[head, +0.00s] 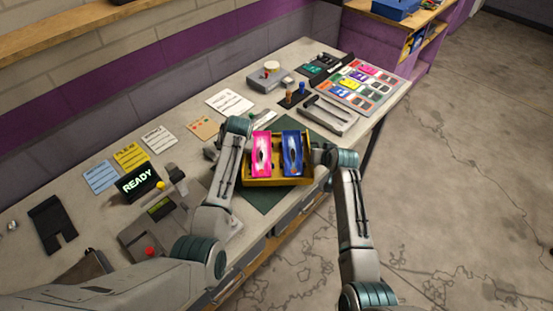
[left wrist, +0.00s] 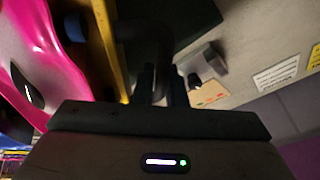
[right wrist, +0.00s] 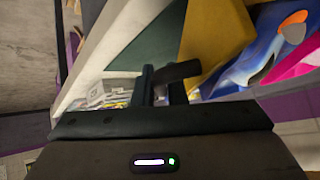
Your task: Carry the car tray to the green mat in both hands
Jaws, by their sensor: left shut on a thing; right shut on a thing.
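The yellow car tray (head: 278,183) carries a pink car (head: 261,154) and a blue car (head: 292,153) side by side. It looks about level. The dark green mat (head: 262,198) shows around and beneath it. I cannot tell whether the tray touches the mat. My left gripper (left wrist: 160,84) is shut on a dark handle at the tray's left side. My right gripper (right wrist: 164,84) is shut on the dark handle at its right side. In the head view my arms partly hide both grips. The tray's yellow wall also shows in the right wrist view (right wrist: 218,42).
A control panel with a READY screen (head: 139,182) stands left of the mat. Behind are a grey tool holder (head: 328,117), a board of car cards (head: 362,85) and a grey device (head: 270,80). Paper cards lie along the wall. The bench's front edge is close to the tray.

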